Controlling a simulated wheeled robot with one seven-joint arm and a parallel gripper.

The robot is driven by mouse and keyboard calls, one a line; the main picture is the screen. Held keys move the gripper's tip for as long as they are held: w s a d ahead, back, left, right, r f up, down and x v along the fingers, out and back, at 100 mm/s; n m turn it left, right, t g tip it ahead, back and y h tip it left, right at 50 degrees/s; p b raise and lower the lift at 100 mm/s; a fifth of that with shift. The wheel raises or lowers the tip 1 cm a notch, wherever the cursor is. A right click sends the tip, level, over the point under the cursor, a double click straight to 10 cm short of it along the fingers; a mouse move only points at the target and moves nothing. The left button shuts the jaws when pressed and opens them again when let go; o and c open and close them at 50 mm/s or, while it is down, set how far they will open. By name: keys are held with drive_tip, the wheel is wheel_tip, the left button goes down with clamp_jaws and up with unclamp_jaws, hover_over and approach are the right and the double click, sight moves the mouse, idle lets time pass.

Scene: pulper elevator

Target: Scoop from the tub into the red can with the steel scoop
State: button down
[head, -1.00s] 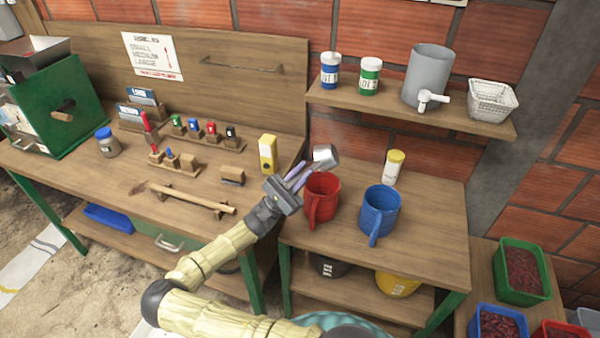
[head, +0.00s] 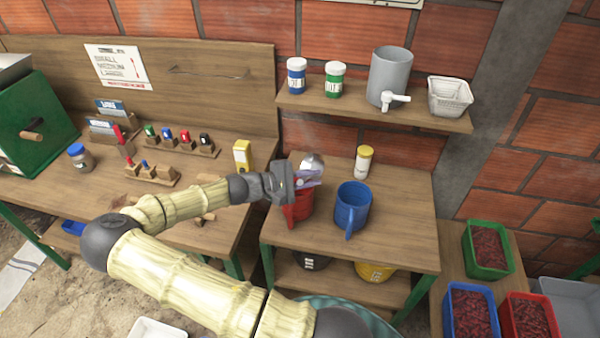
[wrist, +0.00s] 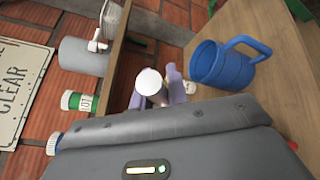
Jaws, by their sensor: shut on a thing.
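My gripper (head: 307,179) is shut on the steel scoop (head: 312,162). The scoop's bowl shows just beyond the fingers, and in the wrist view the scoop (wrist: 150,82) stands between the purple fingers. What the bowl holds cannot be told. The red can (head: 298,207) stands on the right wooden table, with my gripper and the scoop above and over its back; its mouth is mostly hidden by my gripper. Which container is the tub is unclear; a teal rim (head: 350,309) shows at the bottom, partly behind my arm.
A blue can (head: 352,205) stands close right of the red can. A yellow-capped jar (head: 364,162) is behind it. The shelf (head: 375,117) above holds a grey dispenser (head: 389,75) and a white basket (head: 450,97). Bins of red pods (head: 488,250) stand at lower right.

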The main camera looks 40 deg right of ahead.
drive_tip(key=s+d+f+m+t+y+p, duration=0.2)
drive_tip(key=s+d+f+t+y, duration=0.2)
drive_tip(key=y, duration=0.5)
drive_tip(key=shift+d+f+m+t+y, duration=0.3)
drive_tip(key=shift+d+f+m+t, duration=0.1)
drive_tip(key=shift+f+t, duration=0.45)
drive_tip(key=shift+w, duration=0.1)
idle(0.6)
